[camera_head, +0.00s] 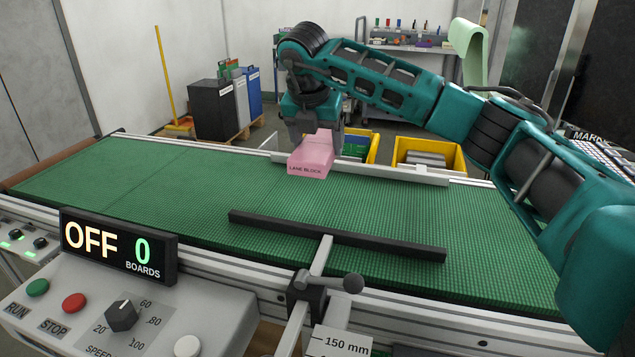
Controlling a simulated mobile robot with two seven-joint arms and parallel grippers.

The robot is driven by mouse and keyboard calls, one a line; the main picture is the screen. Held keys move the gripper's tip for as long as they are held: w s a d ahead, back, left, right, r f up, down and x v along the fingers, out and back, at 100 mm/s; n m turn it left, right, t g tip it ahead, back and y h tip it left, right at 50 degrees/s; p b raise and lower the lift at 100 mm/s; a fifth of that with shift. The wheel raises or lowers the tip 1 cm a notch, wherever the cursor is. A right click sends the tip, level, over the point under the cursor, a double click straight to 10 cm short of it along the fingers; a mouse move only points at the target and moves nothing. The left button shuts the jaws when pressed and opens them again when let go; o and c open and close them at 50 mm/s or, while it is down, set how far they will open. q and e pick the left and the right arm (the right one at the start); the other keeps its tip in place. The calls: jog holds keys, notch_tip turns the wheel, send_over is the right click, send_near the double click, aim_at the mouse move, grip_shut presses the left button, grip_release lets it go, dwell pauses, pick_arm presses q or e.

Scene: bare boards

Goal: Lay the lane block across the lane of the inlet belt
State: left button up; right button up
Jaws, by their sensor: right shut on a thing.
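The pink lane block (309,158), with the words LANE BLOCK on its near face, is in my right gripper (318,138) over the far half of the belt. The gripper points down and is shut on the block, whose upper part is partly hidden by it. I cannot tell whether the block touches the belt. The green inlet belt (150,190) runs across the view. A dark guide rail (335,236) lies along its near part and a light rail (405,173) along its far edge, with the lane between them. My left gripper is not in view.
A control panel (130,315) stands at the front left, its display (118,246) reading OFF and 0 boards. A clamp with a knob (345,283) stands at the near edge. Yellow bins (430,153) are behind the belt. The left belt surface is clear.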

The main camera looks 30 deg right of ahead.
aim_at(312, 151)
notch_tip(312, 151, down, 8)
jog(key=shift+f+b, duration=0.2)
jog(key=shift+b, duration=0.1)
jog(key=o, duration=1.1)
jog(key=p+v, duration=0.1)
jog(key=v, duration=1.1)
jog(key=shift+r, duration=0.1)
